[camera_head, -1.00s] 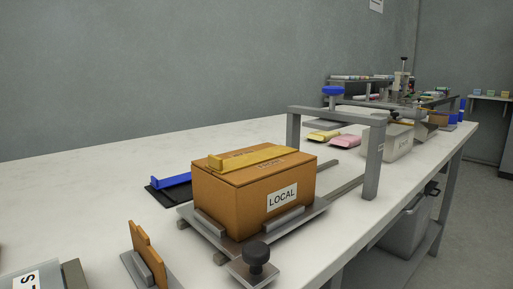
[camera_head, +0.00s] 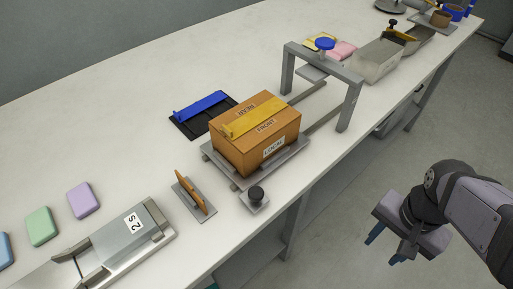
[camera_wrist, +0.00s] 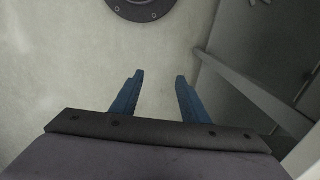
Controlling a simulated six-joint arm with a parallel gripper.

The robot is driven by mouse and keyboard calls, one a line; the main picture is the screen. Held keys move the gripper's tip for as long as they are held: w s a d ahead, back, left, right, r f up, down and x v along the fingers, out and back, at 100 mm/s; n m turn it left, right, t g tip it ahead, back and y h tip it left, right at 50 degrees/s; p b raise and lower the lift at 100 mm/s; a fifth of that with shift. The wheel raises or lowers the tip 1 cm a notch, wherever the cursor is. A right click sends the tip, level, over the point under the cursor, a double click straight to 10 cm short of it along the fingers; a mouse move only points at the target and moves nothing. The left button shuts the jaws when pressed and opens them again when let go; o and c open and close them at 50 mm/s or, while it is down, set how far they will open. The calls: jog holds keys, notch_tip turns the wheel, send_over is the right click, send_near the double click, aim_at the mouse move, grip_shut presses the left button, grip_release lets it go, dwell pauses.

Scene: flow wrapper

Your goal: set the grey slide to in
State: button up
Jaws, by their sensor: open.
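A grey slide plate (camera_head: 243,182) sits on two grey rails (camera_head: 322,118) on the white bench in the head view. A black knob (camera_head: 256,194) stands on a tab at the plate's near end. The rails run to a grey arch with a blue knob (camera_head: 324,44); the plate is outside the arch. My gripper (camera_head: 383,248) is open and empty, over the floor right of the bench, well apart from the slide. Its blue fingers (camera_wrist: 160,76) also show in the wrist view.
A blue bar on a black pad (camera_head: 200,107) lies behind the box. A grey bin (camera_head: 375,62) is past the arch. The bench edge lies between my gripper and the slide.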

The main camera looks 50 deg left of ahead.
jog(key=s+a+r+p, duration=0.5)
jog(key=a+r+p, duration=0.2)
jog(key=a+r, duration=0.6)
notch_tip(320, 180, up, 10)
jog(key=p, duration=0.6)
send_over(256, 191)
jog(key=shift+s+r, duration=0.1)
jog(key=shift+r, duration=0.1)
jog(key=shift+f+b, duration=0.5)
jog(key=shift+f, duration=3.2)
grip_shut()
